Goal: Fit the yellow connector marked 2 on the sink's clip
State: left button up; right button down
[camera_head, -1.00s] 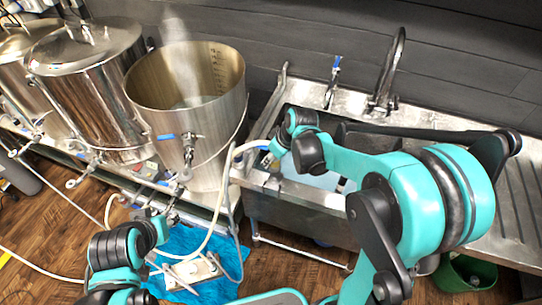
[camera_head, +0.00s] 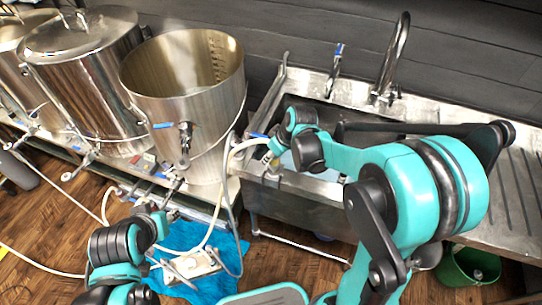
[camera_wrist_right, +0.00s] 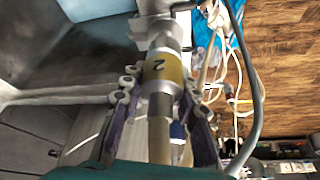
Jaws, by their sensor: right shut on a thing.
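The yellow connector marked 2 (camera_wrist_right: 162,74) sits between the fingers of my right gripper (camera_wrist_right: 160,88), which is shut on it. Its pale hose (camera_wrist_right: 160,135) runs back towards the wrist. Its metal end points at a grey metal part at the sink's rim, probably the clip (camera_wrist_right: 143,27); I cannot tell whether it is seated there. In the head view my right gripper (camera_head: 273,150) is at the sink's left front corner, and the hose (camera_head: 240,150) arches in from the left. My left gripper (camera_head: 150,208) is low at the left, its fingers too unclear to judge.
The steel sink (camera_head: 310,192) has a tall tap (camera_head: 397,50) behind it. A steaming open kettle (camera_head: 190,85) stands close on the left, with a valve and loose hoses below. A blue cloth (camera_head: 205,285) lies on the floor. A green bucket (camera_head: 470,268) is at the right.

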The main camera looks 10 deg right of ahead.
jog(key=shift+f+b, duration=1.1)
jog(key=shift+f, duration=0.25)
jog(key=c, duration=1.1)
grip_release()
jog(key=shift+o, duration=0.2)
jog(key=shift+r, duration=0.1)
